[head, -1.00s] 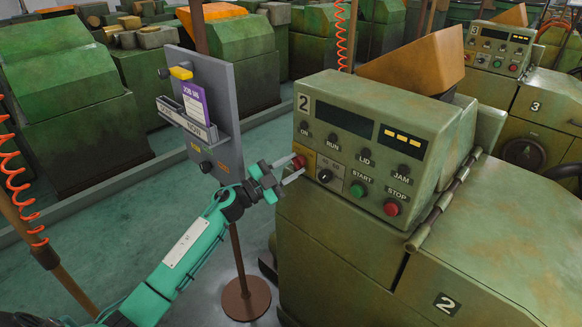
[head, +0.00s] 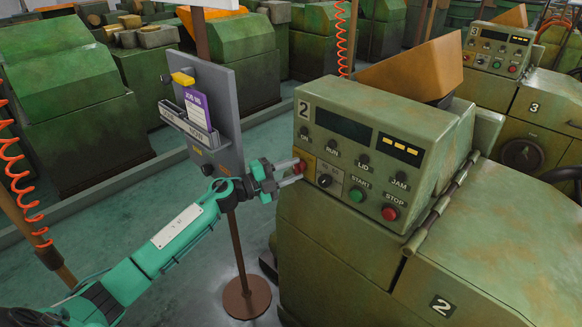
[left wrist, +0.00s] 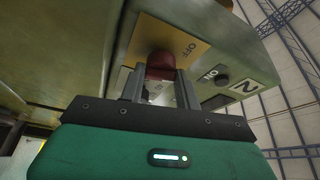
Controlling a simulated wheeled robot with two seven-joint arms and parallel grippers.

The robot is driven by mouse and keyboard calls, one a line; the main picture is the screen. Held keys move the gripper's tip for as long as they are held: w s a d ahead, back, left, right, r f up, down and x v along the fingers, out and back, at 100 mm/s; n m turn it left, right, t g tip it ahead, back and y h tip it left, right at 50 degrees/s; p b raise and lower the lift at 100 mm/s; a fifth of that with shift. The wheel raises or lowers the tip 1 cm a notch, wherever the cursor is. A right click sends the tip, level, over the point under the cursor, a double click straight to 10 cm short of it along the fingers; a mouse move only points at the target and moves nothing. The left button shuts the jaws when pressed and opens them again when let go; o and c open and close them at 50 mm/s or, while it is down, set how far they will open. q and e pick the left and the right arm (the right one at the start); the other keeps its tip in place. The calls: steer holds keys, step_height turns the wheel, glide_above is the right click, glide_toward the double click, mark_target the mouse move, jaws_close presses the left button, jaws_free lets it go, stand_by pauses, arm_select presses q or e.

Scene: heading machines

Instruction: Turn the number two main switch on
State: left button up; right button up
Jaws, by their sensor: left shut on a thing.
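The number two machine's control box (head: 375,150) bears a "2" plate at its upper left. Its red main switch knob (head: 300,166) sits on a yellow plate at the panel's lower left corner. My left gripper (head: 294,172) reaches it from the left and is shut on the knob. In the left wrist view the red knob (left wrist: 160,66) is between the two fingers, and the yellow plate (left wrist: 178,40) beside it shows the word OFF. The fingers partly cover the knob, so its exact setting is unclear. My right gripper is not in view.
A black selector (head: 324,181), a green start button (head: 357,195) and a red stop button (head: 390,213) are right of the knob. A grey board (head: 222,110) on a brown post stands just behind my left arm. Machine three (head: 497,48) is at the back right.

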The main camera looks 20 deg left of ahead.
arm_select(q)
steer(key=m+p, duration=0.2)
steer(key=m+g, duration=0.1)
steer(key=shift+r+m+y+p, duration=0.25)
steer(key=shift+m+y+p, duration=0.05)
steer(key=shift+m+p, duration=0.1)
steer(key=m+y+p, duration=0.1)
steer(key=m+p, duration=0.1)
steer(key=p, duration=0.2)
steer(key=m+g+y+p, duration=0.1)
steer(key=m+p, duration=0.2)
steer(key=p, duration=0.1)
steer(key=shift+r+y+p, duration=0.1)
steer(key=shift+y+p, duration=0.2)
steer(key=shift+s+d+m+y+p, duration=0.1)
steer(key=shift+m+y+p, duration=0.2)
steer(key=shift+m+p, duration=0.55)
steer(key=shift+f+p, duration=0.25)
steer(key=shift+p, duration=0.2)
steer(key=shift+f, duration=0.1)
steer(key=o, duration=0.9)
steer(key=shift+o, duration=0.4)
